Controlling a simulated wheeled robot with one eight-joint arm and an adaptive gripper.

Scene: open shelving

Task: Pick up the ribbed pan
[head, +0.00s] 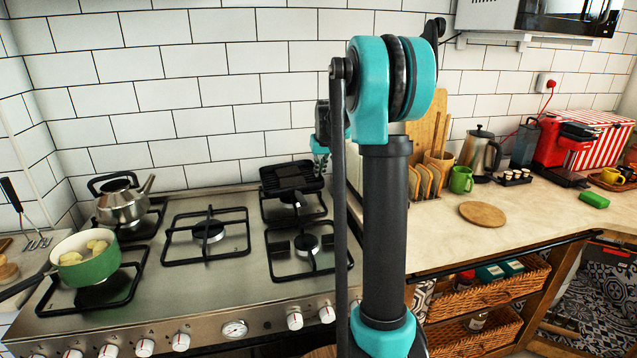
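The ribbed pan (290,178) is a dark, square pan with raised ribs. It sits on the back right burner of the stove, near the tiled wall. My arm stands upright in front of the scene, just right of the pan. Part of my gripper (321,165) shows at the left edge of the arm, beside the pan's right end. The arm hides most of it, so its fingers and any contact with the pan cannot be made out.
A steel kettle (122,200) stands on the back left burner. A green pot (88,262) with pale round food is at front left. The other two burners are empty. Right of my arm, the counter (440,230) holds a green mug (461,180) and a round board (482,214).

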